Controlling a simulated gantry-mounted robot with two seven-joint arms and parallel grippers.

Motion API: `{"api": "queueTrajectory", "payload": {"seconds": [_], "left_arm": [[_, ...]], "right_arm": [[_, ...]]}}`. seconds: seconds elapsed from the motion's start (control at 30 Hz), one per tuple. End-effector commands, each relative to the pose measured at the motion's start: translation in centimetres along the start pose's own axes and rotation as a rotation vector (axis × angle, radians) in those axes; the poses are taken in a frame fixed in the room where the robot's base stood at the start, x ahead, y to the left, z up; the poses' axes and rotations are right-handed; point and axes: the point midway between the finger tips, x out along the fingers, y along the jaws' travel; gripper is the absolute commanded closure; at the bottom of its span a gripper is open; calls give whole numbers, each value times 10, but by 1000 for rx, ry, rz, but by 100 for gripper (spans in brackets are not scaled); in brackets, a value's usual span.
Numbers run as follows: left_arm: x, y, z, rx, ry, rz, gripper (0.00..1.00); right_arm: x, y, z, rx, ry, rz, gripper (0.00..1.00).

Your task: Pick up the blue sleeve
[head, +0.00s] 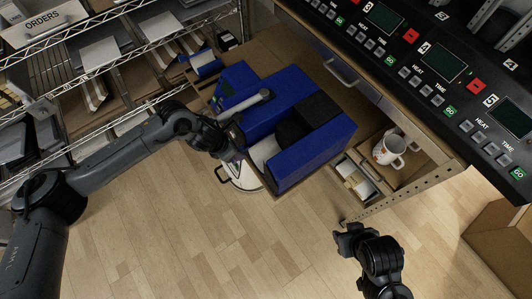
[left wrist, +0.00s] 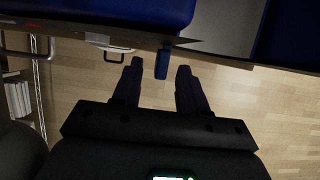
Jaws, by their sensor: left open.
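In the left wrist view a small upright blue piece (left wrist: 162,64) shows between my fingertips, just below the dark edge of the bench; it may be the blue sleeve, though I cannot be sure. My left gripper (left wrist: 160,72) is open, one finger on each side of it in the picture, with no clear contact. In the head view my left gripper (head: 236,158) is at the front left of the big blue press (head: 310,95), its fingers partly hidden. My right gripper (head: 347,234) is low over the floor, away from the bench; its jaw opening is unclear.
A white mug (head: 389,149) with orange marks stands in an open compartment at the right. A round white item with handles (head: 240,177) is below my left gripper. A wire shelf (head: 100,45) is at the left, control panels (head: 440,60) at the right. The front floor is clear.

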Motion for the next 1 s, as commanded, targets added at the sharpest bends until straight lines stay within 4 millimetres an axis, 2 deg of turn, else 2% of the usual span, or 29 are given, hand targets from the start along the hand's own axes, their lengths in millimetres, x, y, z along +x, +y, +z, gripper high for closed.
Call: {"api": "queueTrajectory", "payload": {"seconds": [0.1,0.3,0.57,0.87,1.0], "left_arm": [[12,0,3,-2,2,-2,57],[32,0,2,-1,1,-2,57],[35,1,2,0,-1,-1,57],[34,1,2,0,0,-1,100],[34,1,2,0,0,-1,100]], "right_arm": [[-11,0,-4,3,0,-2,57],[-13,-1,-5,6,2,-5,57],[-13,-1,-4,7,1,-5,57],[-12,-1,-4,4,1,-3,57],[-12,0,-4,0,0,0,57]]}}
